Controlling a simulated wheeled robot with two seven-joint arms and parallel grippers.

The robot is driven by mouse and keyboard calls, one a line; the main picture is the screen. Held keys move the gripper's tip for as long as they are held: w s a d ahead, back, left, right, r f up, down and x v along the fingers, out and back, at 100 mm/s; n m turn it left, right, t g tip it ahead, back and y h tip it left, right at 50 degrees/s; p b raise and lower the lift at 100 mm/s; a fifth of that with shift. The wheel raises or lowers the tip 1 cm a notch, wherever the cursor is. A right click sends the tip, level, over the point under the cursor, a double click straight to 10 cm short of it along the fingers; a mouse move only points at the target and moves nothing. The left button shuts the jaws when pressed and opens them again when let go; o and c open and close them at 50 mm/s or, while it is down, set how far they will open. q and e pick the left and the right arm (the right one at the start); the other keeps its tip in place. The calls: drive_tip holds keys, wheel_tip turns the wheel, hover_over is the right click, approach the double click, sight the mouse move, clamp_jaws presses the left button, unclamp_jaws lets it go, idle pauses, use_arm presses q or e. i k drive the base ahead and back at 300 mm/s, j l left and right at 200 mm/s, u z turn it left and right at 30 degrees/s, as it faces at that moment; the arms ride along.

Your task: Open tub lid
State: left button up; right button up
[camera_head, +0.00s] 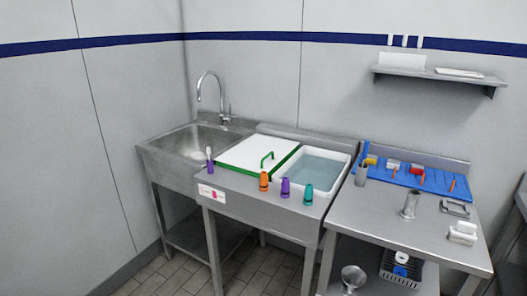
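A white tub lid (246,152) with a green edge and a green handle (267,159) lies flat in the middle of the steel counter, between the sink and an open tub. The lid looks shut over what is under it, which is hidden. The open white tub (340,157) beside it on the right holds bluish water. Neither of my grippers shows in the head view.
A steel sink (192,142) with a tall tap (211,85) is left of the lid. An orange (264,181), a purple (285,187) and a teal item (308,194) stand along the front edge. A blue mat (399,180) with tools lies on the right table.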

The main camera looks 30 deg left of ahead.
sight(258, 153)
drive_tip(key=u, duration=0.9)
